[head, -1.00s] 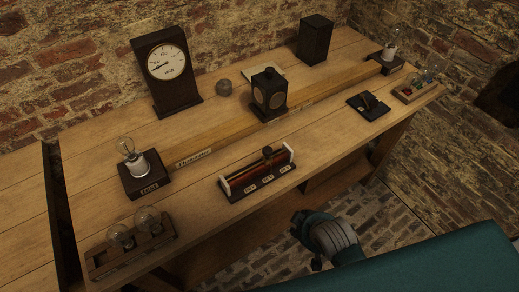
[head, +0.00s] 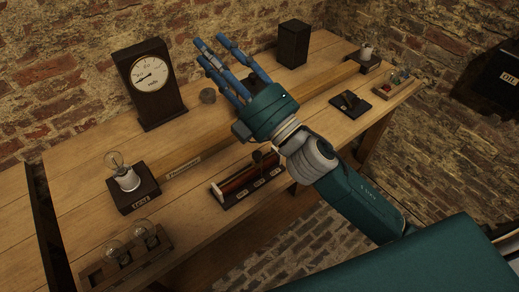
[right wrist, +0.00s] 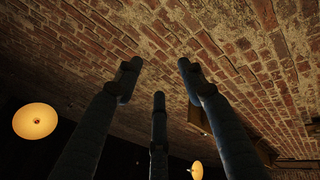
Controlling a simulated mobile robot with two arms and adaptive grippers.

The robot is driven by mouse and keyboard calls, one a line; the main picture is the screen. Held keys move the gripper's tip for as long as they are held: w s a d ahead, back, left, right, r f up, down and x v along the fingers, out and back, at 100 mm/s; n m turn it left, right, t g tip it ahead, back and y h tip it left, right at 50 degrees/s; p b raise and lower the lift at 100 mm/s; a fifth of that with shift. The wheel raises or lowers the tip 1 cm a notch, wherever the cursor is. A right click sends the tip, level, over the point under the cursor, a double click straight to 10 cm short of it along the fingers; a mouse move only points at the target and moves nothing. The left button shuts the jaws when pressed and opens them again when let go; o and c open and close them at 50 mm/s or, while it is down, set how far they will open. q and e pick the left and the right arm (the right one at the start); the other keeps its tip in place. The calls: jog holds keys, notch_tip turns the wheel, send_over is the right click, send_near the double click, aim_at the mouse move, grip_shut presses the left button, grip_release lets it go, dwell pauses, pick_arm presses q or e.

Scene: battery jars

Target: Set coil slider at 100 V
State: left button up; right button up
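The coil (head: 236,189), a reddish-brown cylinder on a dark base with several small white labels, lies near the table's front edge in the head view. Its slider knob (head: 257,156) stands up towards its right end; the coil's right end is partly hidden by my right arm. My right gripper (head: 216,60) is raised above the table behind the coil, with blue fingers spread and empty. In the right wrist view the fingers (right wrist: 158,85) are apart, with only brick wall and lamps beyond. The label text is too small to read. My left gripper is not in view.
A dial meter (head: 152,82) stands at the back left. A bulb on a block (head: 133,197) and a rack with bulbs (head: 127,259) are at the left. A dark box (head: 293,44) stands behind, and a small switch block (head: 350,104) lies right. A raised wooden strip (head: 195,158) runs along the table.

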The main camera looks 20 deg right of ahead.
jog(key=s+a+r+n+g+y, duration=0.3)
jog(key=s+a+n+g+y, duration=0.55)
jog(key=n, duration=0.75)
jog(key=n+g+h, duration=1)
jog(key=n+h, duration=0.2)
jog(key=h, duration=0.4)
send_near(258, 153)
jog(key=shift+y, duration=0.25)
jog(key=p+x, duration=0.2)
jog(key=x, duration=0.6)
jog(key=shift+f, duration=0.35)
jog(key=shift+c, duration=0.2)
